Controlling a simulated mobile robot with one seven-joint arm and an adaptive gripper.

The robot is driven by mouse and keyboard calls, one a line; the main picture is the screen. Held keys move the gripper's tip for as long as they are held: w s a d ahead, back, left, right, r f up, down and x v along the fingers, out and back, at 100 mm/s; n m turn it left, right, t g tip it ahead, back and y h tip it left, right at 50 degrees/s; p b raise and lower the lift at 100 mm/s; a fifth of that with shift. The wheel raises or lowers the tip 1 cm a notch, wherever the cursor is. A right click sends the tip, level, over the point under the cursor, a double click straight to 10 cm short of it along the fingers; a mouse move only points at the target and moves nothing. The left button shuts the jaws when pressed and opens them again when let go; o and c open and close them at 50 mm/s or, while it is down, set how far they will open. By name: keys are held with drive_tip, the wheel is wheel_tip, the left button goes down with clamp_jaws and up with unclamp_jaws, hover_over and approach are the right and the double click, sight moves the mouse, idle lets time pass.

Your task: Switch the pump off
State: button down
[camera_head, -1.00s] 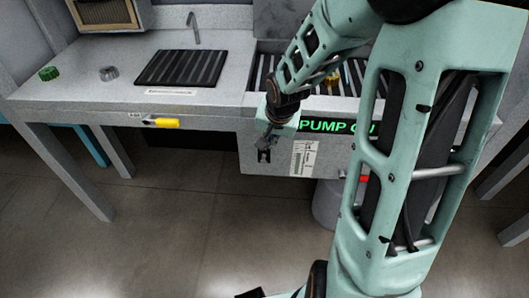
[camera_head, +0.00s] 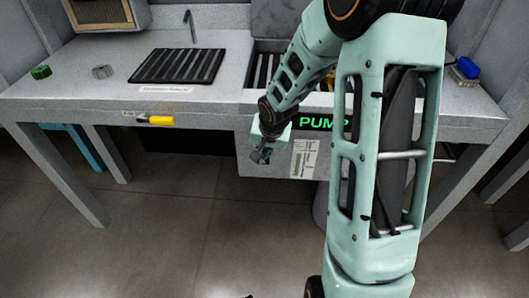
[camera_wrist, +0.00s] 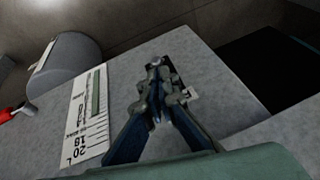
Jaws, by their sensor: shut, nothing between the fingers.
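The pump's sign (camera_head: 318,124) glows green on the bench front in the head view. I read "PUMP" on it; my arm covers the rest. My gripper (camera_head: 260,156) is left of the white scale label, in front of the grey box under the bench. In the wrist view, my gripper (camera_wrist: 156,66) is shut and empty, its fingertips over a small dark plate (camera_wrist: 174,72) on the grey face. This plate may be the pump switch; the fingers hide much of it. I cannot tell the switch position or whether the fingertips touch it.
The white scale label (camera_wrist: 90,118) is beside my fingers. A grey drum (camera_wrist: 66,62) and a red handle (camera_wrist: 14,112) lie beyond it. A yellow handle (camera_head: 158,120) sticks out from the bench front. A black rack (camera_head: 178,66) lies on the bench top (camera_head: 110,90).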

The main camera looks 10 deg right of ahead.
drive_tip(key=shift+s+a+f+b, duration=0.2)
drive_tip(key=shift+s+f+b, duration=0.3)
drive_tip(key=shift+s+b, duration=0.15)
idle(0.7)
drive_tip(key=shift+s+a+f+b, duration=0.1)
drive_tip(key=shift+s+f+b, duration=0.25)
drive_tip(key=shift+f+b, duration=0.3)
drive_tip(key=shift+s+a+f+b, duration=0.1)
drive_tip(key=shift+s+f+b, duration=0.2)
drive_tip(key=shift+f+b, duration=0.3)
drive_tip(key=shift+r, duration=0.1)
drive_tip(key=shift+r+p, duration=0.65)
drive_tip(key=shift+r, duration=0.1)
drive_tip(key=shift+s, duration=0.1)
